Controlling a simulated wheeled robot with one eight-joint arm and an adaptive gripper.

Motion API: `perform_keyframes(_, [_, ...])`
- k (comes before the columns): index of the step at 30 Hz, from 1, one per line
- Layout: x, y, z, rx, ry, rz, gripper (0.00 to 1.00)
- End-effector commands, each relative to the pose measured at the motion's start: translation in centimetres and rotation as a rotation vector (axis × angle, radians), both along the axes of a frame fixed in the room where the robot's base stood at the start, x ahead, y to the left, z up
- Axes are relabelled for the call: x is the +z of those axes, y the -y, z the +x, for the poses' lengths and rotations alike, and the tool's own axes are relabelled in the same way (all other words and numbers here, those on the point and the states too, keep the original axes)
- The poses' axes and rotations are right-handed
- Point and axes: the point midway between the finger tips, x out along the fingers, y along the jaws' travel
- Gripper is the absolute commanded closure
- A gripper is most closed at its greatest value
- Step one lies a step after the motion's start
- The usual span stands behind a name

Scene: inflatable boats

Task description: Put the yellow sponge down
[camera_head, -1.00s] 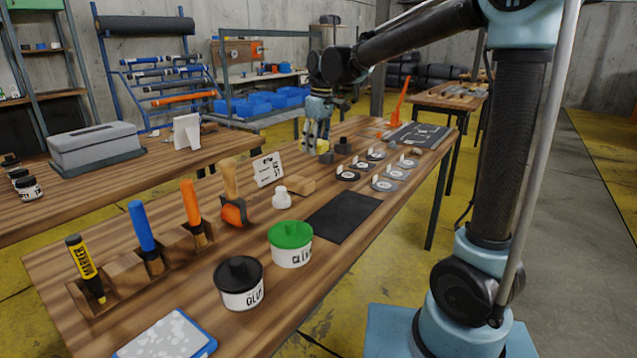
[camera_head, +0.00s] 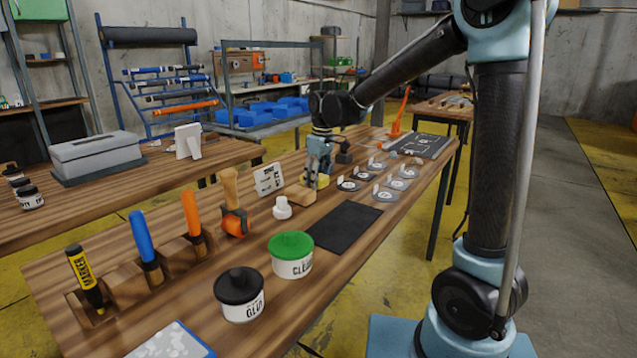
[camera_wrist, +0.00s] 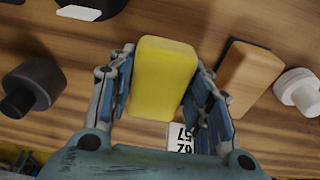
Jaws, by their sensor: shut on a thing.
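The yellow sponge (camera_wrist: 163,78) is a rounded block between the two blue fingers of my gripper (camera_wrist: 165,95) in the wrist view. The fingers are shut on its two sides. In the head view my gripper (camera_head: 316,178) points down over the wooden workbench (camera_head: 190,262), and part of the sponge (camera_head: 322,181) shows yellow behind the fingers. It is low over the bench top; I cannot tell whether the sponge touches the wood.
A black knobbed piece (camera_wrist: 32,86) stands on the other side.

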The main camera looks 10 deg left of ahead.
Motion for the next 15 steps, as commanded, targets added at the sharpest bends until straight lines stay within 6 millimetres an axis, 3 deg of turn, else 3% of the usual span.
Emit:
perform_keyframes(3, [-1.13,0.02,-0.01,0.0,0.0,0.0,0.84])
perform_keyframes(15, [-1.56,0.05,0.02,-0.001,0.0,0.0,0.84])
